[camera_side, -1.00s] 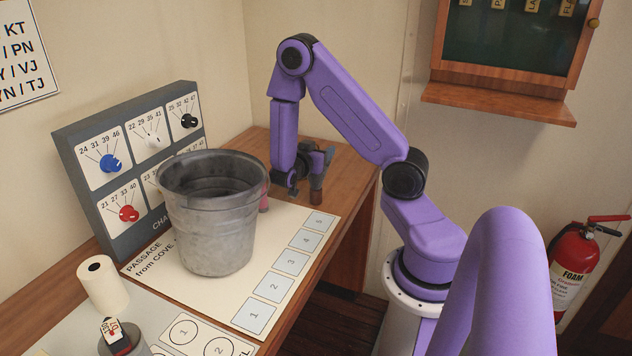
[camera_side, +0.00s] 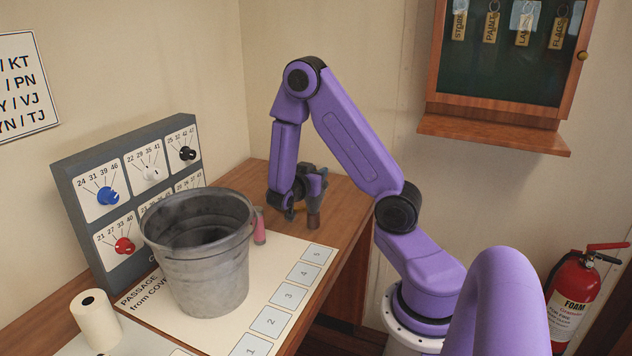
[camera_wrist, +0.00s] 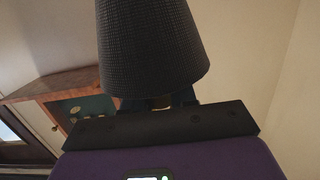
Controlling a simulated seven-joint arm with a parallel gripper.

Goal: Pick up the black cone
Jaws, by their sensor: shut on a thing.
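In the wrist view a black, textured, cone-shaped thing (camera_wrist: 152,50) fills the top middle. Its wide end is towards my gripper, and I take it for the black cone. My gripper (camera_side: 300,208) is shut on it, over the far end of the desk, right of and behind the metal bucket. In the side view the cone does not show clearly at this size. The fingers are mostly hidden behind the cone in the wrist view.
The grey bucket (camera_side: 200,265) stands on a printed sheet (camera_side: 245,310). A pink thing (camera_side: 259,228) is partly hidden behind it. A panel with knobs (camera_side: 105,170) stands left, a white roll (camera_side: 97,322) in front. The key cabinet (camera_side: 490,115) hangs on the wall.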

